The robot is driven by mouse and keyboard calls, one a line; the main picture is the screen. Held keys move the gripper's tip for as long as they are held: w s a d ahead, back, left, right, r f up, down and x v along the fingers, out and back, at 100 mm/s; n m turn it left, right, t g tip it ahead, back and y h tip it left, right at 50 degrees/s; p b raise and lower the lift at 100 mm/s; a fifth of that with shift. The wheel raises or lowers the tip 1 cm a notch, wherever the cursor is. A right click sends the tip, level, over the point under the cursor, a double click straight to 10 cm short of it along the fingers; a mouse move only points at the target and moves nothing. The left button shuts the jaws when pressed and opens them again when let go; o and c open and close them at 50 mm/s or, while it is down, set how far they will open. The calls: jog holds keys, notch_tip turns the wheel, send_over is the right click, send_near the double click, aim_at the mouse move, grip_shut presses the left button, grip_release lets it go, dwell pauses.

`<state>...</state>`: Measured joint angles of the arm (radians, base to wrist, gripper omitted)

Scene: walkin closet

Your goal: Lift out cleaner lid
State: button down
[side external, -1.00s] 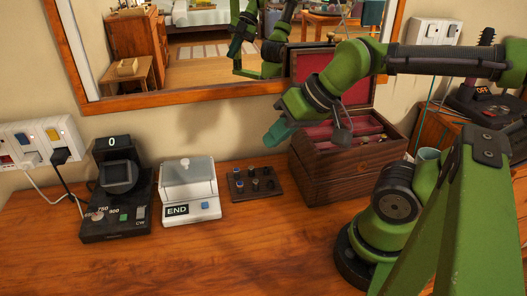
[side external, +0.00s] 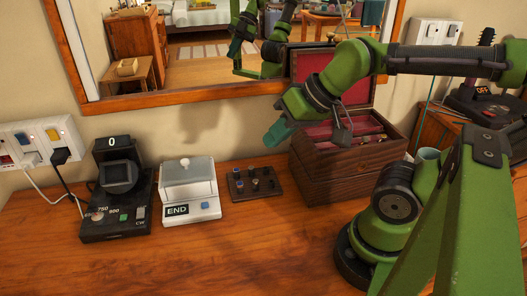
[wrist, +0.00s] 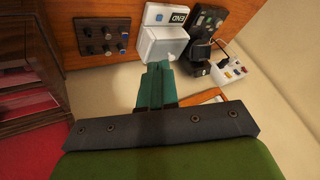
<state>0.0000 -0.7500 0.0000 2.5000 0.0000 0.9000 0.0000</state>
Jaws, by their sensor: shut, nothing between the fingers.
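The cleaner (side external: 191,207) is a small white box with an END display and a blue button, standing on the wooden top. Its pale grey lid (side external: 200,172), with a small knob, sits on top. In the wrist view the cleaner (wrist: 157,15) is upside down at the top centre, with its whitish lid (wrist: 160,45) just beyond my fingertips. My gripper (side external: 272,141) is shut and empty, with teal fingers. It hangs in the air above and to the right of the cleaner, apart from it. The closed fingers also show in the wrist view (wrist: 158,68).
A dark board with several small knobs (side external: 254,184) lies right of the cleaner. An open wooden chest with red lining (side external: 340,185) stands further right. A black device showing 0 (side external: 117,222) stands left. A mirror (side external: 180,95) is behind. The front of the wooden top is clear.

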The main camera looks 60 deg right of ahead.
jog(key=c, duration=0.9)
grip_release()
jog(key=shift+o, duration=0.2)
jog(key=n+g+h, duration=0.2)
jog(key=n+g, duration=0.1)
jog(key=n, duration=0.1)
send_over(185, 161)
jog(key=s, duration=0.3)
notch_tip(185, 161, down, 9)
jog(key=shift+f, duration=0.15)
jog(key=shift+w+x, duration=0.15)
jog(key=shift+x, duration=1.25)
jog(key=shift+w+x, duration=0.15)
jog(key=shift+x, duration=1.25)
